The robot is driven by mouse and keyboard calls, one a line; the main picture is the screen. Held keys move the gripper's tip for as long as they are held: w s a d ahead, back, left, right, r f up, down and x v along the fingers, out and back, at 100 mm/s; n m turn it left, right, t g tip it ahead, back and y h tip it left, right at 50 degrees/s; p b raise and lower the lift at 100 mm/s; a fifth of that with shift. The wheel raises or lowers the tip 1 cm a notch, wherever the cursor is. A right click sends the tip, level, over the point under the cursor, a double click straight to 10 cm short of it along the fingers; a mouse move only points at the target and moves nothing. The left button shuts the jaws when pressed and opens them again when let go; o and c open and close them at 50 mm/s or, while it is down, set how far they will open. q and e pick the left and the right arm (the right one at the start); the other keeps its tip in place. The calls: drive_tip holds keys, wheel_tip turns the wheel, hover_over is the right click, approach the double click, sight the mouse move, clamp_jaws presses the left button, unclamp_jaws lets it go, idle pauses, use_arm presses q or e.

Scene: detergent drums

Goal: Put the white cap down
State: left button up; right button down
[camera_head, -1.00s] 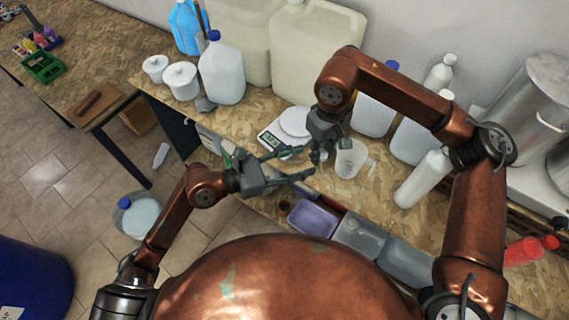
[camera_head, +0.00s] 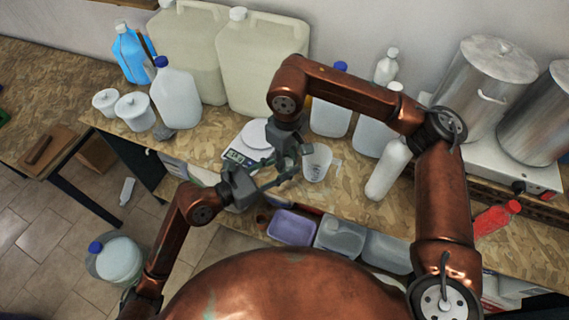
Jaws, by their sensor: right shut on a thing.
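My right gripper (camera_head: 292,160) points down over the workbench, just left of a clear measuring jug (camera_head: 317,164) and in front of a white scale (camera_head: 240,152). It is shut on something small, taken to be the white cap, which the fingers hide. My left gripper (camera_head: 280,176) reaches in from the left, close to the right gripper. Its fingers look spread, with nothing visible between them. The two grippers overlap in the picture, so I cannot tell whether they touch.
Two large beige canisters (camera_head: 264,65), a blue-capped white jug (camera_head: 176,98) and several white bottles (camera_head: 388,170) line the back. Two lidded white pots (camera_head: 135,112) stand at the left. A purple tub (camera_head: 291,228) is below the front edge. Steel pots (camera_head: 485,75) stand at the right.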

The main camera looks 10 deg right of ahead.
sight(287, 162)
use_arm(q)
drive_tip(key=shift+s, duration=0.1)
drive_tip(key=c, duration=0.8)
drive_tip(key=shift+o, duration=0.2)
drive_tip(key=shift+s+d, duration=0.1)
use_arm(e)
drive_tip(key=c, duration=1.6)
unclamp_jaws()
drive_tip(key=shift+w, duration=0.1)
use_arm(q)
drive_tip(key=shift+c, duration=0.2)
use_arm(e)
wheel_tip(287, 162, up, 12)
drive_tip(key=shift+f, duration=0.1)
drive_tip(key=shift+s, duration=0.2)
